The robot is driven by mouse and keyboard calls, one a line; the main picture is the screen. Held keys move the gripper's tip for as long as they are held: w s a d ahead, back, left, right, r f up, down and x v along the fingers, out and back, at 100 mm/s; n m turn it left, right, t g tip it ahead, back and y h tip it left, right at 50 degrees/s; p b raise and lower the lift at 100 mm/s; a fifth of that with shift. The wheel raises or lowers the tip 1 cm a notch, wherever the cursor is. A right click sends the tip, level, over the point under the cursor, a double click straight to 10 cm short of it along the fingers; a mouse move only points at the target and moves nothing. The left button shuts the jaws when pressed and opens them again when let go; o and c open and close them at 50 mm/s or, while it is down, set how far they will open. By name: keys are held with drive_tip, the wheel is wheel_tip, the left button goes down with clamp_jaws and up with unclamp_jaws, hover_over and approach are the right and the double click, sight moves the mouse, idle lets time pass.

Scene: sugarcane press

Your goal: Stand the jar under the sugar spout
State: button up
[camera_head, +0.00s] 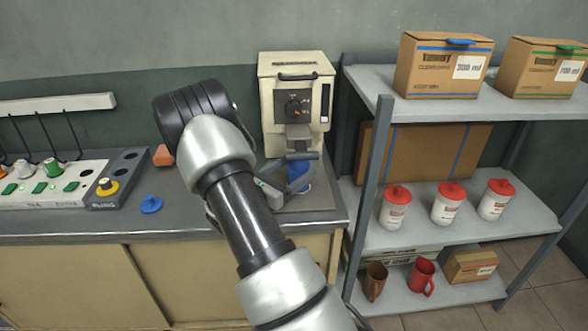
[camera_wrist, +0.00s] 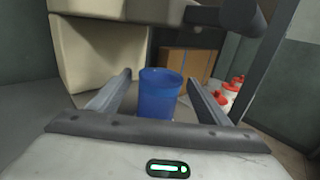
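A blue jar (camera_wrist: 160,95) stands upright between the two fingers of my gripper (camera_wrist: 160,79) in the wrist view. A narrow gap shows on each side of it, so my gripper is open around it. In the head view the jar (camera_head: 304,179) is partly hidden by my gripper (camera_head: 297,173). The cream sugar machine (camera_head: 279,92) stands at the back of the counter, with its grey spout (camera_head: 298,133) on the front. The jar is low in front of the machine. I cannot tell whether it is directly below the spout.
The grey counter (camera_head: 150,222) holds a socket panel (camera_head: 50,186), a blue knob (camera_head: 151,204) and an orange block (camera_head: 163,155) on the left. A metal shelf (camera_head: 410,236) at the right holds boxes, white red-lidded jars (camera_head: 448,204) and mugs; its post is close to the machine.

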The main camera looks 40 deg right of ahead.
drive_tip(key=shift+r, duration=0.3)
drive_tip(key=p+v, duration=0.1)
drive_tip(key=v, duration=1.1)
drive_tip(key=shift+f, duration=0.2)
idle(0.6)
idle(0.7)
